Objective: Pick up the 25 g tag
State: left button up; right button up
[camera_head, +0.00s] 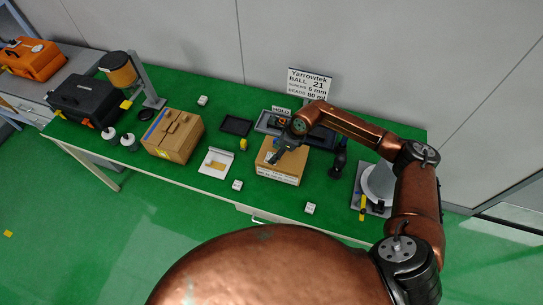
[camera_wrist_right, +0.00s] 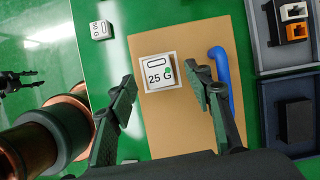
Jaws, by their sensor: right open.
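The 25 g tag is a small white block (camera_wrist_right: 157,72) marked "25 G" with a dark slot outline. It lies on the flat tan top of a cardboard box (camera_wrist_right: 185,38). The box also shows in the head view (camera_head: 284,179), where my right gripper (camera_head: 275,158) is over its top and I cannot make out the tag. In the wrist view my right gripper (camera_wrist_right: 160,80) is open, with its fingers at either side of the tag's lower part and nothing held. A dark jaw-like shape (camera_wrist_right: 17,80) at the left edge may be my left gripper; its state is unclear.
Another white tag (camera_wrist_right: 100,30) is on the green surface to the left. Dark trays (camera_wrist_right: 285,115) stand at the right. A larger carton (camera_head: 172,136) stands further left on the green table.

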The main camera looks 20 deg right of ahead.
jog(key=shift+x, duration=1.05)
jog(key=c, duration=1)
jog(key=shift+r, duration=0.15)
